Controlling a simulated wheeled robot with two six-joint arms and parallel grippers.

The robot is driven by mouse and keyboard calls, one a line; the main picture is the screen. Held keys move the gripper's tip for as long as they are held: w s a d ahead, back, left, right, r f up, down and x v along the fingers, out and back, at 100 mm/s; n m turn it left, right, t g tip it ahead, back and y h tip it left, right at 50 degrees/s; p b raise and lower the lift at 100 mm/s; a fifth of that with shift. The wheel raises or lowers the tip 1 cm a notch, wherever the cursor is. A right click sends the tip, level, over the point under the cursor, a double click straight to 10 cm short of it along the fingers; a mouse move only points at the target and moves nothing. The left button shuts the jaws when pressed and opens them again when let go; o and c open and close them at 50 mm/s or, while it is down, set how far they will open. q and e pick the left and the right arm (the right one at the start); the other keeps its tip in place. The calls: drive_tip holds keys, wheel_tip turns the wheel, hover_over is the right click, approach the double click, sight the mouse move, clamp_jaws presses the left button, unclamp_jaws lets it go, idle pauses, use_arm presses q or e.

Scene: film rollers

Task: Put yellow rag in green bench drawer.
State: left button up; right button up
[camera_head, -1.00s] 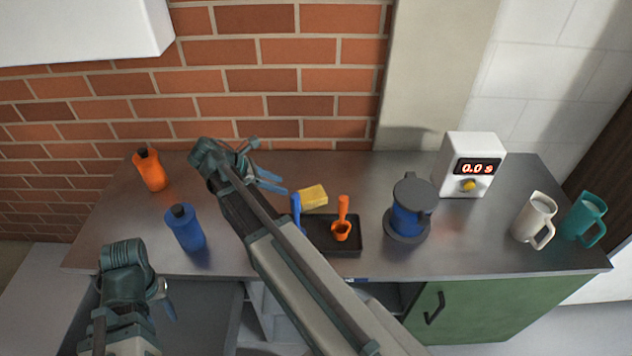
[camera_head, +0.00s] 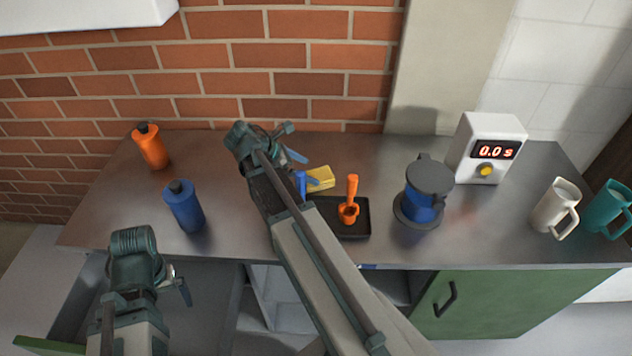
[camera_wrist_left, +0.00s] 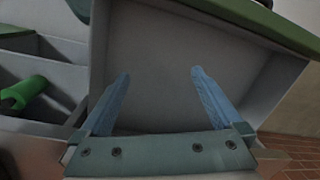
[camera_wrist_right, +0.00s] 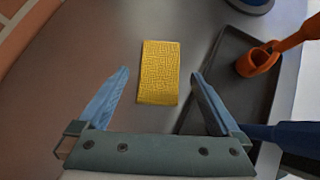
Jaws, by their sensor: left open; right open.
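The yellow rag (camera_head: 321,178) is a small block-like piece lying flat on the metal bench top, behind the black tray. My right gripper (camera_head: 294,160) is open and empty above the bench, just left of the rag. In the right wrist view the rag (camera_wrist_right: 158,72) shows between the open fingers, apart from both. The green bench drawer (camera_head: 48,345) is pulled open below the bench's left end. Its bare grey inside (camera_wrist_left: 160,40) fills the left wrist view. My left gripper (camera_head: 181,282) is open and empty over the drawer.
A black tray (camera_head: 357,229) with an orange portafilter (camera_head: 350,209) and a blue-handled tool (camera_head: 301,184) lies near the rag. Orange (camera_head: 150,147) and blue (camera_head: 184,206) bottles stand left. A blue-grey device (camera_head: 427,192), timer (camera_head: 488,150) and mugs (camera_head: 556,209) stand right.

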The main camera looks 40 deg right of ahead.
sight(316, 175)
drive_tip(key=shift+f, duration=0.1)
drive_tip(key=b+x, duration=0.4)
drive_tip(key=x, duration=0.1)
drive_tip(key=shift+w+a+f, duration=0.15)
drive_tip(key=shift+a+f, duration=0.1)
drive_tip(key=shift+d, duration=0.15)
drive_tip(key=shift+r, duration=0.1)
drive_tip(key=c, duration=1.2)
drive_tip(key=shift+o, duration=0.2)
drive_tip(key=shift+r, duration=0.1)
wheel_tip(316, 175, up, 10)
drive_tip(key=p, duration=1)
